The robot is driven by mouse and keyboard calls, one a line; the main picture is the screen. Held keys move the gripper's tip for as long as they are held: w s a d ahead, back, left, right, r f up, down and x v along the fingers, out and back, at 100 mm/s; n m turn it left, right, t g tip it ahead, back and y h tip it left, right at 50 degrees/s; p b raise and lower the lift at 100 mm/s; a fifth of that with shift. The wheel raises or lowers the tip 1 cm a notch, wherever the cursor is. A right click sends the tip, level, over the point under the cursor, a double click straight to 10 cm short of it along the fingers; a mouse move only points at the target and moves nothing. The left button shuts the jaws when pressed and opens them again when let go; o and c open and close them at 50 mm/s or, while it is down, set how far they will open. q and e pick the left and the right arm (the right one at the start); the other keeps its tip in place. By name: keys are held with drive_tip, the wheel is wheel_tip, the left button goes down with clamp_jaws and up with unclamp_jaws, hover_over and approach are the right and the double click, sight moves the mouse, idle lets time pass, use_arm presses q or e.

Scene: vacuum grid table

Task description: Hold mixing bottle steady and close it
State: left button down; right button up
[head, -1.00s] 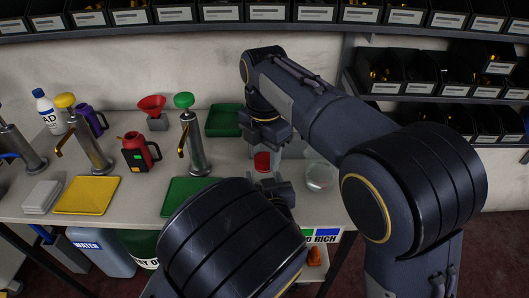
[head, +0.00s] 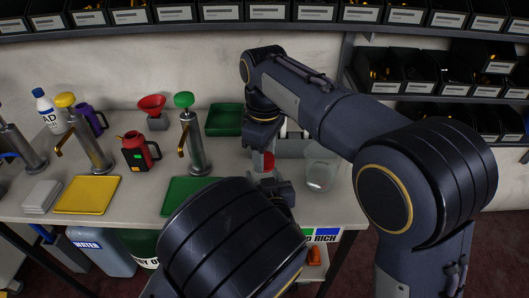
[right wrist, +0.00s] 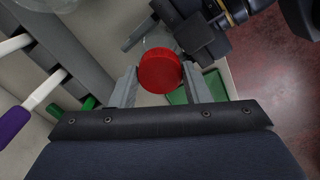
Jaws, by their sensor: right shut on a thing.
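A red round lid (right wrist: 160,73) sits between the two fingers of my right gripper (right wrist: 160,86) in the right wrist view, and the gripper is shut on it. In the head view the red lid (head: 268,162) shows partly, below my right gripper (head: 262,140). My left gripper (head: 275,188) is just below and in front of the lid. In the right wrist view the left gripper's dark jaws (right wrist: 182,44) reach in from the upper right, beside a translucent bottle part (right wrist: 156,38). The lid and grippers hide most of the bottle, so I cannot tell the left jaws' hold or how the lid is seated.
A clear container (head: 321,172) stands on the table just right of the grippers. Green trays (head: 190,197) (head: 224,119), a green-topped pump (head: 194,145) and a red jug (head: 138,153) stand to the left. Shelves of bins (head: 400,75) are behind my right arm.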

drive_tip(key=m, duration=1.2)
drive_tip(key=shift+m, duration=0.4)
drive_tip(key=m, duration=1.1)
drive_tip(key=o, duration=1.2)
drive_tip(key=shift+f, duration=0.1)
wheel_tip(320, 180, up, 12)
use_arm(q)
drive_tip(key=shift+c, duration=2.4)
unclamp_jaws()
